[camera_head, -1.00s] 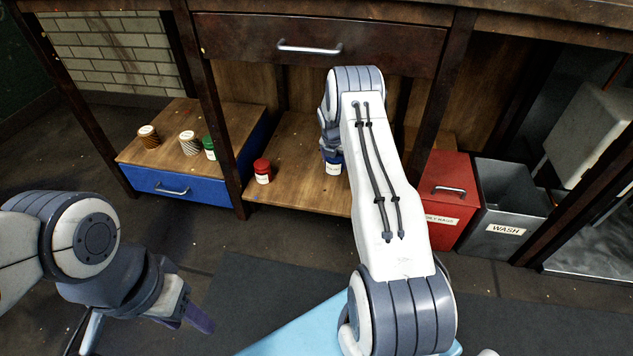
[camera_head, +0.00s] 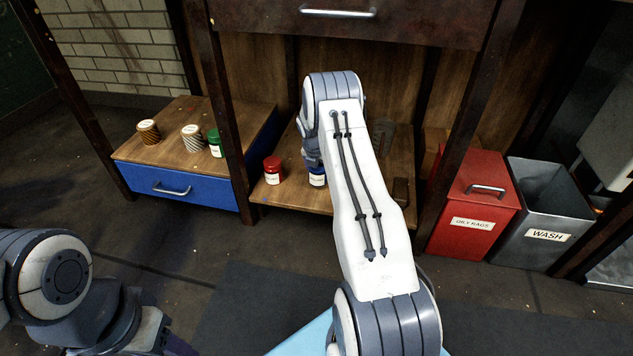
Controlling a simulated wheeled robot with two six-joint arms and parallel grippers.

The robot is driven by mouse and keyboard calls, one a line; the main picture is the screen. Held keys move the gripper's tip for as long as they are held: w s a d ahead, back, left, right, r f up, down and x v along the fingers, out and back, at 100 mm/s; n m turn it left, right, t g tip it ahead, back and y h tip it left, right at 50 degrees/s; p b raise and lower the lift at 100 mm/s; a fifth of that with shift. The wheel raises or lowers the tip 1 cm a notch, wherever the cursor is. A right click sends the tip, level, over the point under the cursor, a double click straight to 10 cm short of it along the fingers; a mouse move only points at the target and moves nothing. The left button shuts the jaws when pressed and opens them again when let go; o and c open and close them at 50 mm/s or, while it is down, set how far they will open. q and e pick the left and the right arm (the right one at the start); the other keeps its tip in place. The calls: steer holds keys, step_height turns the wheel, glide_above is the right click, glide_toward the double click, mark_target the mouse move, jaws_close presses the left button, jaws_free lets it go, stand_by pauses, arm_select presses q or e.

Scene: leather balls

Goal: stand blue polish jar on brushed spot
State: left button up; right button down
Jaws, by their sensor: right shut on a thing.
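The blue polish jar (camera_head: 317,178), with a white label, is at the low wooden shelf, just right of the red jar (camera_head: 273,171). My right gripper (camera_head: 313,162) is shut on it from above, and the forearm hides part of the shelf to its right. I cannot tell whether the jar's base touches the shelf. I cannot make out a brushed spot on the visible wood. My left gripper (camera_head: 178,346) is at the bottom left, mostly cut off by the frame edge, far from the jar.
A blue drawer unit (camera_head: 180,188) at left carries a green jar (camera_head: 215,143) and two striped spools (camera_head: 148,131). A dark table leg (camera_head: 228,120) stands between it and the shelf (camera_head: 290,203). A red oily-rags bin (camera_head: 473,215) and a grey wash bin (camera_head: 545,215) stand right.

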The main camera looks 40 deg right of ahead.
step_height(320, 180, down, 2)
steer(key=shift+f+b, duration=0.2)
steer(key=shift+b, duration=0.65)
arm_select(q)
steer(key=f, duration=0.2)
steer(key=shift+a+f, duration=0.25)
steer(key=shift+f, duration=0.1)
arm_select(e)
steer(key=shift+r, duration=0.15)
jaws_free()
steer(key=shift+f, duration=0.2)
steer(key=shift+r, duration=0.1)
